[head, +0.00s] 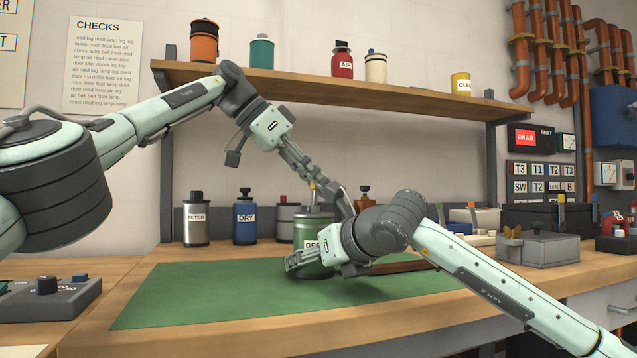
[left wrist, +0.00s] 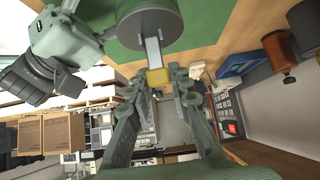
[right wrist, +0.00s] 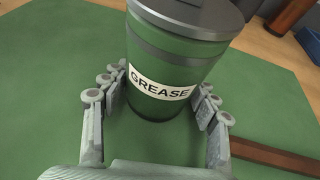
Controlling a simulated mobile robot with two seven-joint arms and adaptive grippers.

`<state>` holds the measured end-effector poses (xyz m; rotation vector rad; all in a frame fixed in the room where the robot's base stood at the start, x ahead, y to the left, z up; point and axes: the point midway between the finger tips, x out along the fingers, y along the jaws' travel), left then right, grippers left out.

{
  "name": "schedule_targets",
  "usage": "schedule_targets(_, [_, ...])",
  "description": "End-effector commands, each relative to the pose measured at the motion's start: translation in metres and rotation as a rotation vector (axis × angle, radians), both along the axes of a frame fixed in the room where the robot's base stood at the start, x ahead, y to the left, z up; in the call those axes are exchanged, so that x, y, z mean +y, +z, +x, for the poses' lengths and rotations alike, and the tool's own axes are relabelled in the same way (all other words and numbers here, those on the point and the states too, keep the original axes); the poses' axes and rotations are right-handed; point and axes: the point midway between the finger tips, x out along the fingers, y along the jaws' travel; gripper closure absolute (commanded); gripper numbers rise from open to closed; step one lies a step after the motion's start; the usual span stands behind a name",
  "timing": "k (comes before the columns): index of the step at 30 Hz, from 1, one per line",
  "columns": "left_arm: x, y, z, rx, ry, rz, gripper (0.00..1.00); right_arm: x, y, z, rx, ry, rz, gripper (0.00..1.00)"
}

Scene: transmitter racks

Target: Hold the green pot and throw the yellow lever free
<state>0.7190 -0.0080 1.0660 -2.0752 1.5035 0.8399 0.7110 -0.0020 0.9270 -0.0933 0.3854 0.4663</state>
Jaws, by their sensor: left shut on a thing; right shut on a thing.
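The green pot (head: 315,230) with a grey lid stands upright on the green mat (head: 200,290); its GREASE label shows in the right wrist view (right wrist: 160,83). My right gripper (head: 300,262) is shut around the pot's sides, with fingers on both sides of it in the right wrist view (right wrist: 158,98). The yellow lever (left wrist: 157,77) is a yellow tip on a metal arm reaching out from the grey lid (left wrist: 148,22). My left gripper (left wrist: 158,80) comes from above and is shut on the yellow tip. In the head view the fingers partly hide the lever.
Behind the pot stand a FILTER can (head: 196,222), a blue DRY can (head: 244,220) and other containers. A shelf (head: 300,82) runs above. A grey box (head: 537,248) is at the right. A brown strip (right wrist: 275,158) lies beside the pot. The mat's left part is clear.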

Motion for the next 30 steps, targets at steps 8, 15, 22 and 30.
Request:
schedule_targets(8, [0.000,-0.001,0.000,0.002,-0.001,0.001,0.59,0.001,0.000,0.000,0.001,0.001,0.002,0.84])
schedule_targets(15, [0.000,0.000,0.000,0.001,-0.002,0.000,0.59,0.000,0.000,0.000,0.001,0.001,0.001,0.84])
schedule_targets(22, [0.007,0.008,-0.003,0.001,0.000,0.000,0.59,0.000,0.000,0.000,0.000,0.000,0.001,0.84])
schedule_targets(30, [0.028,0.008,-0.008,0.002,-0.002,0.000,0.59,0.000,0.000,0.001,0.001,-0.002,0.001,0.84])
